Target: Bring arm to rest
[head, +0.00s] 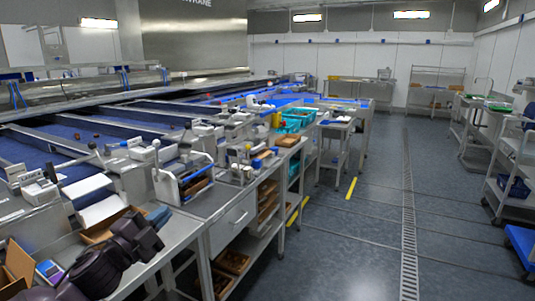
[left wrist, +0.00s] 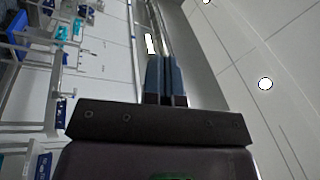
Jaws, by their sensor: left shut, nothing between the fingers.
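My left arm comes in at the bottom left of the head view, over the near end of the bench (head: 185,228). Its dark gripper points up and to the right, with blue-grey fingertips (head: 158,214) near a cardboard box (head: 105,226). In the left wrist view the two fingers (left wrist: 166,78) lie side by side, shut, with nothing between them. That view looks toward the walls and ceiling, tilted on its side. My right gripper is not in view.
Blue-lined sorting lanes (head: 85,147) run along the left. A lever device (head: 185,180) stands on the bench beyond my gripper. Teal crates (head: 290,122) stand farther off. The grey floor (head: 350,240) with a drain grate (head: 408,220) is clear. A cart (head: 515,155) stands at right.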

